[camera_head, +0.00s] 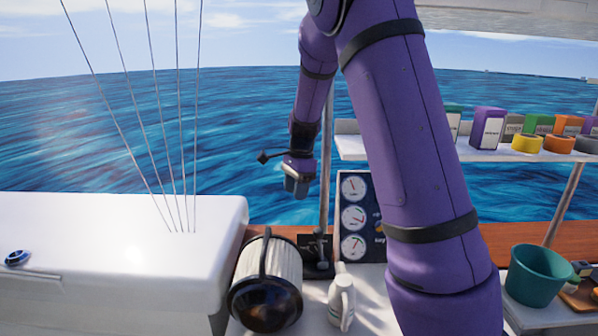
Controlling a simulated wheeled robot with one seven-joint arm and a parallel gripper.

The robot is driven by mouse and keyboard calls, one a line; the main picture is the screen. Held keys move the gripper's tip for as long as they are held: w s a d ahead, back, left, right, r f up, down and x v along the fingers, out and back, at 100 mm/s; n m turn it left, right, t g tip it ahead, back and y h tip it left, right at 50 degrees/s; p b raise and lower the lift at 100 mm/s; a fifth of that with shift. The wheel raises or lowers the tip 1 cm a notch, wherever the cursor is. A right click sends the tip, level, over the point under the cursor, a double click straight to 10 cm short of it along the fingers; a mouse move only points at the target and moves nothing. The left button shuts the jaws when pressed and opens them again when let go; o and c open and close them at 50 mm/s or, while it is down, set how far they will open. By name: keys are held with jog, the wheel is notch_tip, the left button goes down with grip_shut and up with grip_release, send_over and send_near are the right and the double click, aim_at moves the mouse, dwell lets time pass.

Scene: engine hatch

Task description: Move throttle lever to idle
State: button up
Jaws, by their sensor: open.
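A small black lever on a dark base (318,262) stands beside the gauge panel, at the foot of a grey pole. It looks like the throttle lever, but it is small and its exact setting cannot be told. My gripper (297,187) hangs from my purple arm above and a little left of it, pointing down. It is open, apart from the lever, with nothing seen between its fingers.
The gauge panel (353,203) has three round dials. A white ribbed canister with a black end (280,262) and a white jug (342,298) stand in front. A white hatch box (110,240) with thin lines above fills the left. A shelf (400,150) and green bucket (535,275) are right.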

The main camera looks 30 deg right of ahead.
jog(key=s+a+r+n+t, duration=0.1)
jog(key=s+a+r+n, duration=0.3)
jog(key=s+r, duration=0.4)
jog(key=shift+a+r+n+t, duration=0.15)
jog(key=shift+r+n+t, duration=0.25)
jog(key=shift+n, duration=0.4)
jog(key=shift+c, duration=0.4)
jog(key=c, duration=0.3)
jog(key=shift+w+d+f+n+g+h, duration=0.15)
jog(key=shift+w+d+f+n+g, duration=0.1)
jog(key=shift+w+f, duration=0.25)
jog(key=shift+w+d+f+n+g+h, duration=0.15)
jog(key=shift+w+f+n+g, duration=0.1)
jog(key=shift+w+f, duration=0.25)
grip_shut()
jog(key=n+g+h, duration=0.3)
jog(key=n+h, duration=0.2)
jog(key=n, duration=0.2)
send_near(320, 248)
jog(key=shift+w+a+f+n+h, duration=0.1)
jog(key=shift+w+f+n+h, duration=0.05)
jog(key=shift+f, duration=0.6)
jog(key=shift+w+a+f+n+h, duration=0.1)
jog(key=shift+w+f+n+h, duration=0.1)
jog(key=shift+f, duration=0.5)
